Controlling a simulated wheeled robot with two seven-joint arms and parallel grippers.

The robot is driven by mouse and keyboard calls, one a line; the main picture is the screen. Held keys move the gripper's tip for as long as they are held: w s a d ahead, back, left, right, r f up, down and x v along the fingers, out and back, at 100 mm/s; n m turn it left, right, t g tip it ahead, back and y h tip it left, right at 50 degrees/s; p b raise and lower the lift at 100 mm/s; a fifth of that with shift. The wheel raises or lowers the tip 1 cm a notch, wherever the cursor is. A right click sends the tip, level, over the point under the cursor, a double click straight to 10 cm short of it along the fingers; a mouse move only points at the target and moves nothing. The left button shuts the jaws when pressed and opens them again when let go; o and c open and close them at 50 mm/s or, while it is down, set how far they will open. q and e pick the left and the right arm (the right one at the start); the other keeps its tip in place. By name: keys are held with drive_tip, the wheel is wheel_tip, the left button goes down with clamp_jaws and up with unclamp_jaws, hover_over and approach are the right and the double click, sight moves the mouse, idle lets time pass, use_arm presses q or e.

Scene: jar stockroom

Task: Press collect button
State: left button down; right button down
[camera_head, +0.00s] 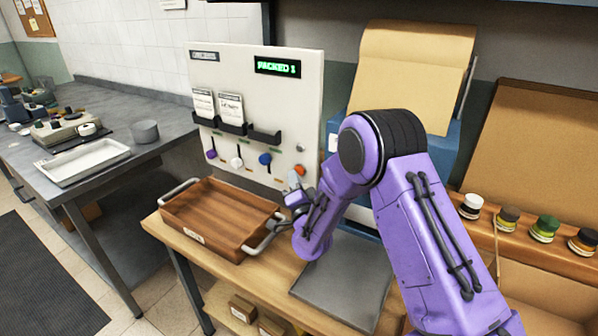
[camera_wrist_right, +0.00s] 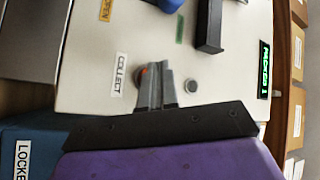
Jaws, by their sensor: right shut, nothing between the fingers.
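The white panel (camera_head: 262,100) stands at the back of the wooden bench, with a green "PACKED 1" display (camera_head: 278,67). In the right wrist view, the collect button (camera_wrist_right: 145,71) is a small red-orange spot beside the "COLLECT" label (camera_wrist_right: 119,75). My gripper's fingers partly hide it. My right gripper (camera_wrist_right: 155,66) is shut and empty, its tips at the button; I cannot tell whether they touch it. In the head view, my right gripper (camera_head: 296,184) is at the panel's lower right, by an orange spot. My left gripper is not in view.
A wooden tray (camera_head: 210,212) with metal handles sits in front of the panel. Colored knobs (camera_head: 265,158) and card holders (camera_head: 232,127) are on the panel. A grey round button (camera_wrist_right: 191,86) is right of my fingers. Paint jars (camera_head: 545,228) stand at the right.

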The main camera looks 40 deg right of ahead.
drive_tip(key=shift+w+d, duration=0.2)
drive_tip(key=shift+d, duration=0.35)
idle(0.6)
drive_tip(key=shift+a, duration=0.1)
drive_tip(key=shift+s+a, duration=0.35)
drive_tip(key=shift+a, duration=0.35)
drive_tip(key=shift+s+a, duration=0.3)
drive_tip(key=shift+a, duration=0.45)
drive_tip(key=shift+s+a, duration=0.35)
drive_tip(key=shift+a, duration=0.45)
drive_tip(key=shift+s+a, duration=0.3)
drive_tip(key=shift+a, duration=0.45)
